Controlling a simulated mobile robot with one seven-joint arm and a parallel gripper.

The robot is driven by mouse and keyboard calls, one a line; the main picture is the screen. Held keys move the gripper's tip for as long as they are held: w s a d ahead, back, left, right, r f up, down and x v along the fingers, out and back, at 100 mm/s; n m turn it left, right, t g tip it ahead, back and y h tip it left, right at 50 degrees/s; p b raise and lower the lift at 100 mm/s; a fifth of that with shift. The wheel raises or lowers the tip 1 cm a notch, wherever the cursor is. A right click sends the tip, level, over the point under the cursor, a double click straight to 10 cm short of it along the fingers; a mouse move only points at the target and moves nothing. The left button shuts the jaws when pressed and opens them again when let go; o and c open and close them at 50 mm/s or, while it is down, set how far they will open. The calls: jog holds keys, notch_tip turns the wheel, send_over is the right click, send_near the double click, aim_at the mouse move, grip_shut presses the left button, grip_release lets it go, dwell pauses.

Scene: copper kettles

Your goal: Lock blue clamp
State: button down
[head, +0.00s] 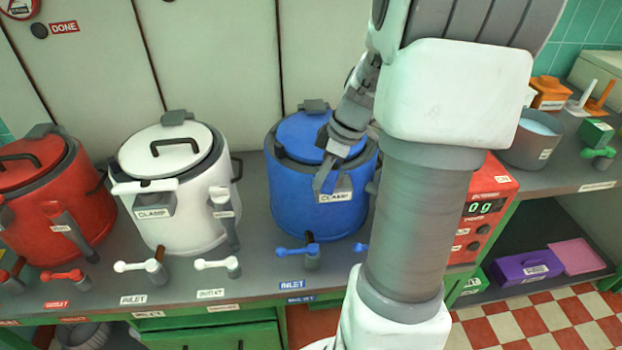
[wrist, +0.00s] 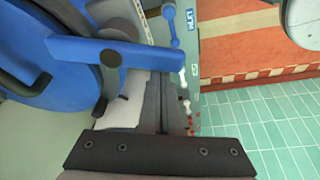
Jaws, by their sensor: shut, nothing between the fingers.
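The blue kettle (head: 300,205) stands on the counter with its blue lid (head: 300,135) on top. Its CLAMP label (head: 335,197) shows at the front, below my gripper (head: 326,178). My gripper is shut and empty, pointing down at the front rim by the clamp. Much of the clamp is hidden behind it in the head view. In the wrist view, a blue clamp bar (wrist: 120,52) reaches right from beside the lid (wrist: 40,75), and my shut fingers (wrist: 160,90) end close to it. I cannot tell whether they touch.
A white kettle (head: 190,190) and a red kettle (head: 50,200) stand to the left. A blue inlet valve (head: 300,252) sits below the blue kettle. A red box with a display (head: 488,210) stands right, partly behind my arm.

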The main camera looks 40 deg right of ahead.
jog(key=n, duration=0.1)
jog(key=s+n, duration=0.1)
jog(key=n, duration=0.1)
jog(key=shift+s+d+g+y, duration=0.15)
jog(key=shift+d+g+y, duration=0.15)
jog(key=shift+d+g, duration=0.1)
jog(key=shift+s+d, duration=0.1)
jog(key=shift+s, duration=0.05)
jog(key=shift+s+d+b, duration=0.1)
jog(key=shift+s+b, duration=0.05)
jog(key=shift+b, duration=0.15)
jog(key=shift+r, duration=0.1)
